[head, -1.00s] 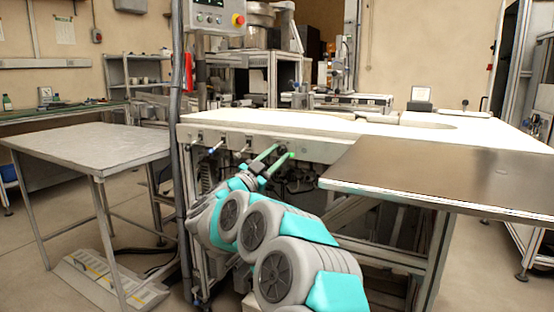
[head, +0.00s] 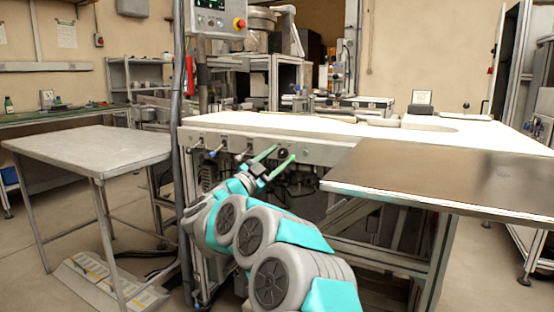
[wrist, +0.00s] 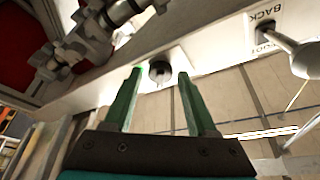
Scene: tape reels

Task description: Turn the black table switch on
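The black switch (wrist: 160,71) shows as a small dark round knob on the pale front panel of the white table (wrist: 102,90). In the wrist view it lies between the two green fingers, near their tips, with gaps on both sides. My gripper (wrist: 159,74) is open, with nothing held. In the head view my gripper (head: 285,154) is at the table's front panel, its fingers spread around the dark knob (head: 283,153). The switch's on or off position cannot be told.
A pale lever (wrist: 300,55) beside a "BACK" label is to the right in the wrist view. More levers (head: 214,153) line the panel. A brown plate (head: 440,178) juts out to the right. A grey side table (head: 90,147) stands left.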

